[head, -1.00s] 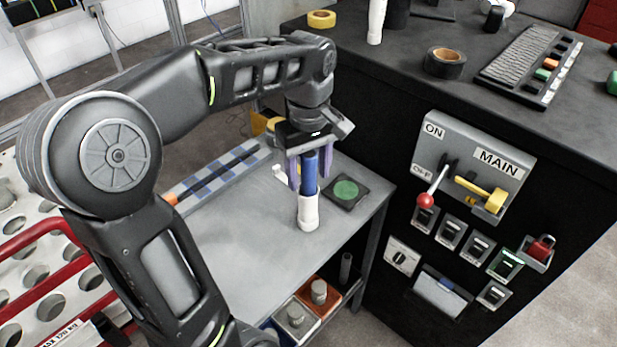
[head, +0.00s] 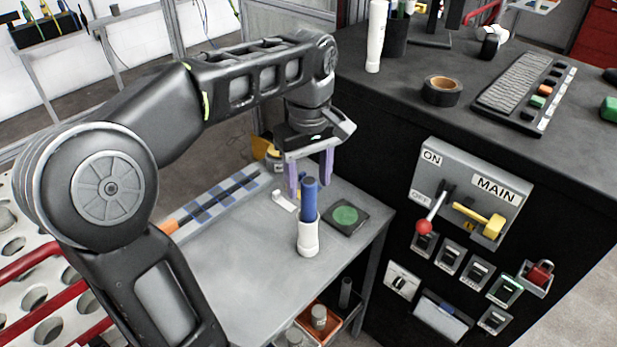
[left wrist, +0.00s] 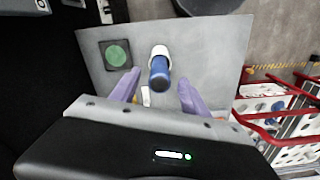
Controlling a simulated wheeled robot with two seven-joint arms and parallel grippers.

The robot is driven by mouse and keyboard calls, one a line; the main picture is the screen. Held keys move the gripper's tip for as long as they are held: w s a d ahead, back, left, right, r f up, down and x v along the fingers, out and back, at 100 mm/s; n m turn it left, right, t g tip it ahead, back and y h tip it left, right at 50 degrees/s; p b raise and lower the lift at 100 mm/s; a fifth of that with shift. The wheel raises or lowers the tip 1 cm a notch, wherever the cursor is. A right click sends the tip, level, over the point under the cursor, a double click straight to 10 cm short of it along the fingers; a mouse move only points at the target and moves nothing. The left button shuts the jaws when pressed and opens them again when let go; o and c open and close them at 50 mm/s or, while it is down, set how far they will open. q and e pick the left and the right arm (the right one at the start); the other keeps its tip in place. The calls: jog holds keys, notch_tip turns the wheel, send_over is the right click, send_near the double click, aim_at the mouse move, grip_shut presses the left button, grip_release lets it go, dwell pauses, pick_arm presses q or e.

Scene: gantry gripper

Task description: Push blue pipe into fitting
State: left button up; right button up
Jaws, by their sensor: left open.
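The blue pipe (head: 309,199) stands upright in the white fitting (head: 309,240) on the grey table. Its lower end is hidden inside the fitting. In the left wrist view the blue pipe (left wrist: 159,72) is seen from above, with the white fitting (left wrist: 159,51) behind it. My left gripper (head: 311,178) is open, with its purple fingers just above and behind the pipe top, apart from it. In the left wrist view the fingers of my left gripper (left wrist: 157,92) are spread to either side below the pipe. My right gripper is not in view.
A black pad with a green disc (head: 345,215) lies right of the fitting. A small white piece (head: 284,201) lies to the left. A blue-checked strip (head: 215,199) runs along the table's back left. The black cabinet with the MAIN switch panel (head: 470,190) stands to the right.

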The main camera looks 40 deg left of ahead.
pick_arm(q)
jog(key=shift+c, duration=0.2)
jog(key=shift+r, duration=0.15)
jog(key=shift+c, duration=0.7)
notch_tip(320, 180, up, 6)
jog(key=p, duration=0.6)
jog(key=c, duration=0.6)
notch_tip(320, 180, up, 2)
jog(key=m+p, duration=0.2)
jog(key=p, duration=0.3)
jog(key=shift+r+m, duration=0.2)
jog(key=shift+m, duration=0.2)
grip_shut()
jog(key=shift+r+m+p, duration=0.1)
jog(key=shift+m+p, duration=0.3)
jog(key=shift+p, duration=0.25)
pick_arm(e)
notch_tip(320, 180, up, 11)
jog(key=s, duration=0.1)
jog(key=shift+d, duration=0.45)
pick_arm(q)
jog(key=shift+f, duration=0.2)
